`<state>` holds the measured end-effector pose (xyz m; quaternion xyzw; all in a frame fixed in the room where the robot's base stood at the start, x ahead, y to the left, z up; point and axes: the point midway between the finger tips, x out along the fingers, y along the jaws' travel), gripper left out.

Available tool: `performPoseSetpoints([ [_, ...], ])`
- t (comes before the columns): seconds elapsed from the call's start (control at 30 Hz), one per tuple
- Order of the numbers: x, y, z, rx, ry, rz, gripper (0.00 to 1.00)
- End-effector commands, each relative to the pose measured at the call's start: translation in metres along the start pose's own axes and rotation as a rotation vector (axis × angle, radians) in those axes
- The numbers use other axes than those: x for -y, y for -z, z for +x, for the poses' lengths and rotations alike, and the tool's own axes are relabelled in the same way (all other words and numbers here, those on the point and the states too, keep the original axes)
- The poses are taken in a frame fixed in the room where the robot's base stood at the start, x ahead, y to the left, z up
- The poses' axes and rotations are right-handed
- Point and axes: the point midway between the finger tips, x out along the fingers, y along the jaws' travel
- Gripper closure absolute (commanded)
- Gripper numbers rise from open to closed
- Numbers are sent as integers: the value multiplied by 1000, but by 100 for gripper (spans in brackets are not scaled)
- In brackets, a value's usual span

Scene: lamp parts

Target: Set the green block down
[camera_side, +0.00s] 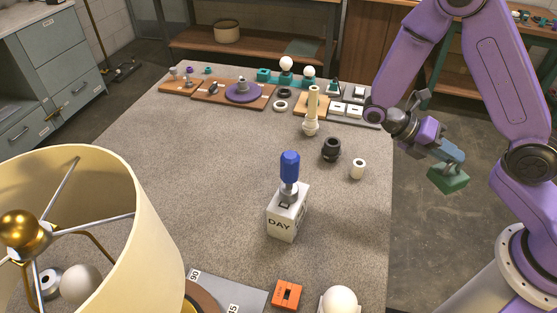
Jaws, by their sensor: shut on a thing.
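The green block (449,178) is in the side view at the right, past the table's right edge, held up in the air. My gripper (444,158) is shut on it, and the block hangs tilted below the blue-grey fingers. The fingertips and the exact contact on the block are too small to make out. The grey speckled table (230,150) lies to the left of the gripper and block.
A white DAY block (282,222) with a blue-topped piece (290,167) stands mid-table. A large lampshade (140,240) fills the front left. The table's left middle is clear.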

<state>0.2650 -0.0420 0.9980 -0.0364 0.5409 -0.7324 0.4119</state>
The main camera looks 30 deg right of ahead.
Motion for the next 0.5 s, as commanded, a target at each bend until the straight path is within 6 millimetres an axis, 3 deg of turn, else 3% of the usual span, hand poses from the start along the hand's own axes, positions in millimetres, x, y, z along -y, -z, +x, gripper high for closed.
performPoseSetpoints([
  [0.27,12,49,-16,-362,188,173,100],
  [0.5,17,87,-47,-672,343,319,100],
])
